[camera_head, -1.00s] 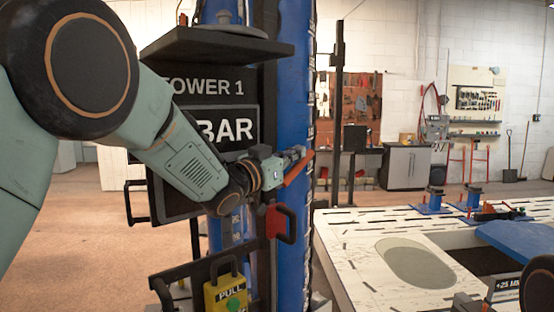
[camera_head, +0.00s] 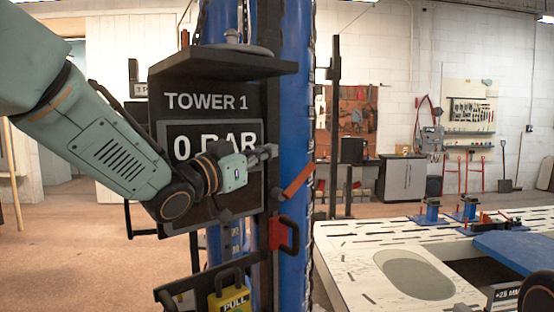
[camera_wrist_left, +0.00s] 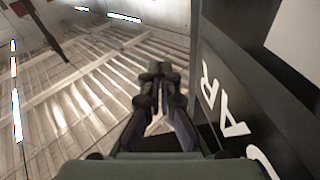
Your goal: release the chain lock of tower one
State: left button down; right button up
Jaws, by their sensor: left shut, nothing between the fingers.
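Tower one is a pair of blue columns (camera_head: 296,110) with a black sign panel (camera_head: 205,101) reading "TOWER 1" and a display (camera_head: 190,147) reading "0 BAR". A slanted orange lever (camera_head: 298,182) is on the tower's right side, above a red handle (camera_head: 283,234). I cannot tell which part is the chain lock. My left gripper (camera_head: 268,153) is shut and empty in front of the display's right edge, left of the lever and apart from it. The left wrist view shows its closed fingers (camera_wrist_left: 156,75) beside the lettered panel (camera_wrist_left: 225,105). My right gripper is not seen.
A black shelf (camera_head: 225,66) juts out above the sign. A yellow padlock-like tag marked "PULL" (camera_head: 232,300) hangs below. A white slotted bench (camera_head: 345,262) with a blue panel (camera_head: 520,252) stands to the right. Open floor (camera_head: 80,240) lies to the left.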

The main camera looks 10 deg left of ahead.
pick_arm(q)
jog(key=s+a+f+n+g+y, duration=0.15)
jog(key=s+f, duration=0.25)
jog(key=f, duration=1)
jog(key=s+a+f+n+g+y, duration=0.1)
jog(key=s+f+n+g+y, duration=0.2)
jog(key=f, duration=1.1)
jog(key=s+a+f+n+g+y, duration=0.1)
jog(key=s+f+g+y, duration=0.3)
jog(key=f, duration=0.9)
jog(key=s+a+f+n+g, duration=0.1)
jog(key=s+a+f+g, duration=0.15)
jog(key=s+f, duration=0.65)
jog(key=s+a+f+g+y, duration=0.1)
jog(key=s+f+g, duration=0.25)
jog(key=s, duration=1.15)
jog(key=s+a+f+n+g, duration=0.1)
jog(key=s+f+g, duration=0.2)
jog(key=s+f, duration=0.65)
notch_tip(320, 180, down, 15)
jog(key=s+b, duration=0.1)
jog(key=b, duration=1.8)
jog(key=shift+s+f, duration=0.2)
jog(key=shift+s, duration=0.05)
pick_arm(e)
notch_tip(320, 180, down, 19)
